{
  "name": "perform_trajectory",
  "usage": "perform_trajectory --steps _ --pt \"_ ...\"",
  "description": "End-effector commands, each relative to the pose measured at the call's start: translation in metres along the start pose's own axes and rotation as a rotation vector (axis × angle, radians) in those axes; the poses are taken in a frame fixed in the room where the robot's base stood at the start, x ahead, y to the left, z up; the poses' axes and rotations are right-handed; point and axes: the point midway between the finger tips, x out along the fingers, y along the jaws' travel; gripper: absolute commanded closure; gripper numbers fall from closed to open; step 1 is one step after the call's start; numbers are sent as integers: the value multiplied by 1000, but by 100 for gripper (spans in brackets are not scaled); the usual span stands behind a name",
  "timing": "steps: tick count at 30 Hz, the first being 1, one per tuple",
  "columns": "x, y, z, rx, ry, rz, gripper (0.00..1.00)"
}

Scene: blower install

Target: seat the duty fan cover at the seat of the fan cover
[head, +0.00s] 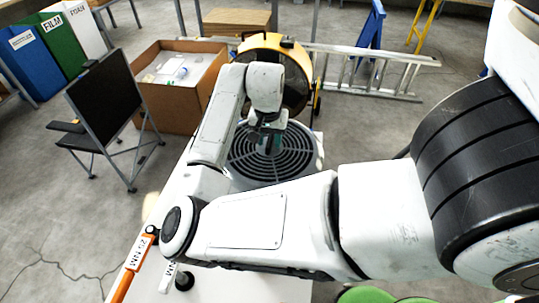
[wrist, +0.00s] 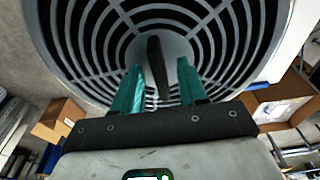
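The fan cover (head: 243,167) is a round dark grille with concentric rings and spokes, at the far end of the white table in the head view. It fills the top of the wrist view (wrist: 90,62), with a grey hub and a black upright handle (wrist: 155,65) at its middle. My gripper (head: 268,138) is over the cover's middle. In the wrist view its two teal fingers (wrist: 161,66) stand on either side of the handle, with gaps visible. A pale grey rim surrounds the grille; whether the cover rests in its seat cannot be told. My arm hides part of it.
The white table (head: 165,218) carries an orange-handled tool (head: 132,267) with a label at its near left edge.

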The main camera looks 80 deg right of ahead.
Motion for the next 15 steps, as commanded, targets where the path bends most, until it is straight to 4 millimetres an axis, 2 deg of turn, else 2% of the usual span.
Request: perform_trajectory --steps 2,12,15 --pt "0 0 0 0 0 0 66" --pt "0 0 0 0 0 0 98" --pt "0 0 0 0 0 0 100"
